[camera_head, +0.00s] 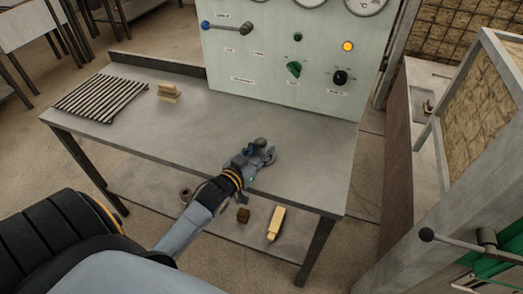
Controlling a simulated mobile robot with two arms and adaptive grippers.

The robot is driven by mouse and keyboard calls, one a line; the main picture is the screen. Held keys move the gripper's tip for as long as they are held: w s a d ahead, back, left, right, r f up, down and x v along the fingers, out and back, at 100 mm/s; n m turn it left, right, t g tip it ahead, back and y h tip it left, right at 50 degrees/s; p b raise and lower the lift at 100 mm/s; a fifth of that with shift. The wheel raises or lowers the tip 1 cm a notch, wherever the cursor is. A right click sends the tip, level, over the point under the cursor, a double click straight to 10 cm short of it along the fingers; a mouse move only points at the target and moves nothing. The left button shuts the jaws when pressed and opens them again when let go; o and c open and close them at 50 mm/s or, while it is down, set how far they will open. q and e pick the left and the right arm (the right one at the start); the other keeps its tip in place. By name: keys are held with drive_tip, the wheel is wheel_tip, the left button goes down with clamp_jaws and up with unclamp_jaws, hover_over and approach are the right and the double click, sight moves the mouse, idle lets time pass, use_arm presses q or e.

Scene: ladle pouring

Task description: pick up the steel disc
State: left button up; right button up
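My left gripper (262,155) is over the front part of the grey metal table (190,128), its arm reaching up from the lower left. A small, rounded dark grey piece (260,143) shows at the far side of its fingers. I cannot tell whether this is the steel disc or part of the gripper. No other disc can be made out on the tabletop. The fingers are too small and overlapped to show whether they are open or shut, or touching anything. My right gripper is not in view.
A slatted rack (100,97) and small wooden blocks (168,92) are on the table's left side. A pale control panel (285,55) rises at the back. A yellow block (276,223) and a brown block (243,215) are on the lower shelf. The tabletop's right side is clear.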

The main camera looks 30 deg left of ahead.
use_arm(q)
drive_tip(key=shift+w, duration=0.3)
clamp_jaws()
drive_tip(key=shift+r, duration=0.25)
